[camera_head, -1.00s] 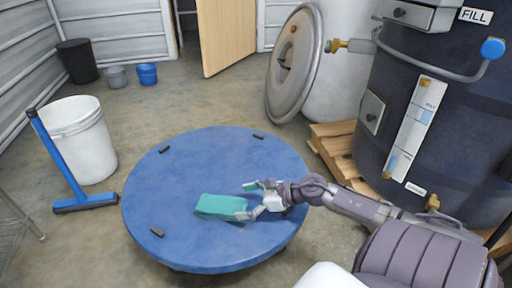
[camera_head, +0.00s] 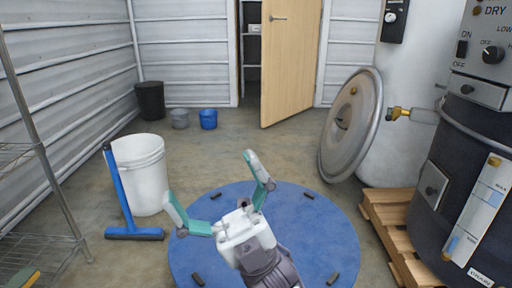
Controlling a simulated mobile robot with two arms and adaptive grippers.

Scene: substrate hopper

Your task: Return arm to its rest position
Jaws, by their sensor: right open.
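My right gripper (camera_head: 212,180) is in the lower middle of the head view, over the blue round table (camera_head: 318,232). Its two fingers with teal pads are spread wide, pointing up and left, and nothing is between them. My right arm comes in from the bottom edge and covers the middle of the table. No green block shows on the visible part of the table. My left gripper is not in view.
A white bucket (camera_head: 146,180) and a blue squeegee (camera_head: 121,195) stand left of the table, near a wire shelf (camera_head: 50,145). A wooden pallet (camera_head: 388,232) and dark hopper (camera_head: 425,165) are at right. A round metal lid (camera_head: 350,125) leans behind.

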